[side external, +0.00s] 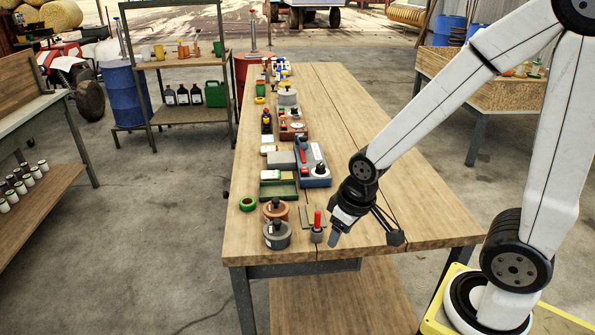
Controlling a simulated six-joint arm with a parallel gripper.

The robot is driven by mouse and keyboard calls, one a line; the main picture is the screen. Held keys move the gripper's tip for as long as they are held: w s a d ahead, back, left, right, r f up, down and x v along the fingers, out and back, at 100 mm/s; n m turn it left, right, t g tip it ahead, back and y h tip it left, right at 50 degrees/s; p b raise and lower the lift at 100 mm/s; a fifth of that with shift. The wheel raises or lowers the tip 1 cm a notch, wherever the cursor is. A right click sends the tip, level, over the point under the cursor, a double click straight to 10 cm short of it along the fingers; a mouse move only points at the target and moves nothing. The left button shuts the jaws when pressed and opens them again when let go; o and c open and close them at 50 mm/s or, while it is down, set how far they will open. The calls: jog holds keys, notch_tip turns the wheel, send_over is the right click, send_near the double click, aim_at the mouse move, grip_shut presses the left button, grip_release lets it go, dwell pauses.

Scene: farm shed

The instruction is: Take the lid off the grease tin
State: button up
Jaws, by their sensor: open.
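Near the front left of the wooden table stand a grey round tin (277,236) and, just behind it, a copper-brown round tin (276,209). Each has a dark knob on top, so both look lidded. I cannot tell which is the grease tin, as no label can be read. My gripper (365,239) is open and points down over the table to the right of the tins. Its fingers are spread wide, with nothing between them. It is apart from both tins. A small red-handled item (317,226) stands between the grey tin and my gripper.
The table's (400,190) left edge holds a row of items: a green tape roll (248,203), a green tray (279,189), a blue-grey box (313,166) and another grey tin (287,97) farther back.

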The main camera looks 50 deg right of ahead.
jog(key=shift+o, duration=1)
jog(key=w+d+f+n+g, duration=0.1)
jog(key=w+d+n, duration=0.2)
jog(key=w, duration=0.6)
jog(key=w+d+f+n+y, duration=0.1)
jog(key=w+d+n, duration=0.2)
jog(key=w+n, duration=0.5)
jog(key=w+d+f+n+g, duration=0.1)
jog(key=w+d+n, duration=0.3)
jog(key=w, duration=0.5)
jog(key=shift+w+n+g+y, duration=0.3)
jog(key=shift+n, duration=0.8)
jog(key=shift+w+d+f+n, duration=0.15)
jog(key=shift+w+d+n, duration=0.15)
jog(key=shift+w+n, duration=0.1)
jog(key=shift+f, duration=0.15)
